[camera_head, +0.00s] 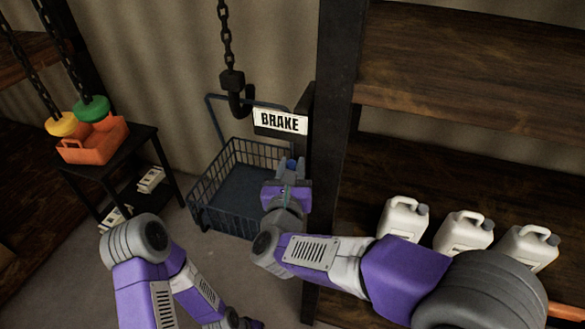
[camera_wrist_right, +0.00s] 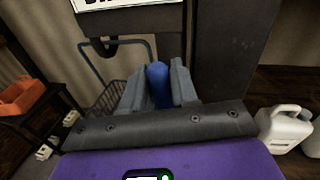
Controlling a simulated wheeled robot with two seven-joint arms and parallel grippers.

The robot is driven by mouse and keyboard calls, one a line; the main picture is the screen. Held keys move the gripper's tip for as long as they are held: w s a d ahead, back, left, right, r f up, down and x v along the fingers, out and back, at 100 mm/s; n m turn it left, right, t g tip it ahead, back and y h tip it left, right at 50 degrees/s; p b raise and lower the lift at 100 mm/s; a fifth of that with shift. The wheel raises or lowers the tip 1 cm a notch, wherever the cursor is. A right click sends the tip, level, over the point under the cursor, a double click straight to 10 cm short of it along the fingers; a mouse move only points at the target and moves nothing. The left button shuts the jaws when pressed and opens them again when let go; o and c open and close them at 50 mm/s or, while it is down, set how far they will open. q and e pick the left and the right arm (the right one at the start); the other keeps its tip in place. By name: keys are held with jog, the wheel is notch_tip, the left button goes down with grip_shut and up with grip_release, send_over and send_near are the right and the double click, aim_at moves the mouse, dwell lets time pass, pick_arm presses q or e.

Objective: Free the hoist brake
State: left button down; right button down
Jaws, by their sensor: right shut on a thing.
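A white sign reading BRAKE (camera_head: 280,122) is fixed beside a dark upright post (camera_head: 336,130); its lower edge shows at the top of the right wrist view (camera_wrist_right: 100,4). My right gripper (camera_head: 290,168) is just below the sign. It is shut on a blue handle (camera_wrist_right: 158,84), which stands between the two grey fingers in the right wrist view. In the head view only a small blue bit of the handle shows between the fingers; its base is hidden.
A hook (camera_head: 237,95) hangs on a chain above a blue wire basket cart (camera_head: 215,205). Green (camera_head: 92,109) and yellow (camera_head: 61,124) knobs hang on chains over an orange bin (camera_head: 92,143) on a black stand. White jugs (camera_head: 403,217) line the right shelf.

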jog(key=n, duration=0.3)
jog(key=shift+w+a+g, duration=0.1)
jog(key=shift+a+g, duration=0.15)
jog(key=shift+g, duration=0.05)
jog(key=shift+w+a+f+n+g+h+p, duration=0.1)
jog(key=shift+a+f+n+g+h+p, duration=0.25)
jog(key=shift+n+p, duration=1.1)
jog(key=shift+w+a+f+n+g+h+p, duration=0.1)
jog(key=shift+f+n+g+h+p, duration=0.35)
jog(key=shift+n, duration=2.05)
jog(key=shift+a+f+n+g+h+p, duration=0.25)
jog(key=shift+n+h+p, duration=0.4)
jog(key=shift+n, duration=1.3)
jog(key=c, duration=1)
grip_release()
jog(key=shift+s, duration=0.1)
